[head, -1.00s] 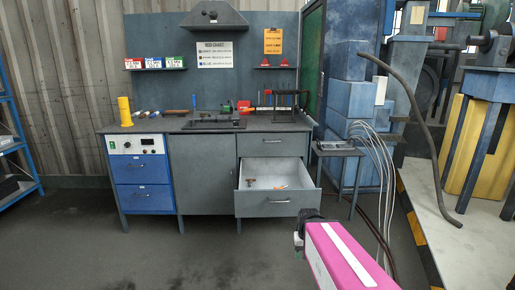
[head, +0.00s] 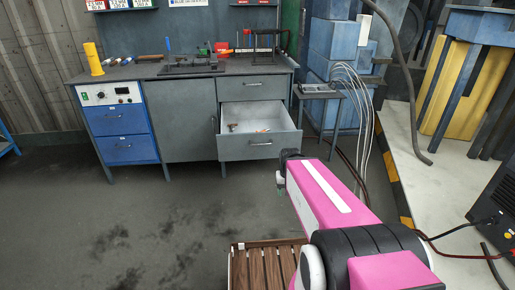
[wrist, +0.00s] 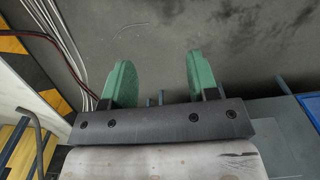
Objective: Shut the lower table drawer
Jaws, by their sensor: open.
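The lower table drawer (head: 262,146) is pulled open at the right end of the grey workbench (head: 180,118). It holds a few small items and has a bar handle on its front. I cannot make out the drawer clearly in the wrist view.
The drawer above (head: 252,87) is shut. Blue drawers (head: 124,133) stand at the bench's left end. A small side table (head: 318,92) and hanging cables (head: 355,100) are right of the open drawer. Dark floor (head: 150,225) in front of the bench is clear.

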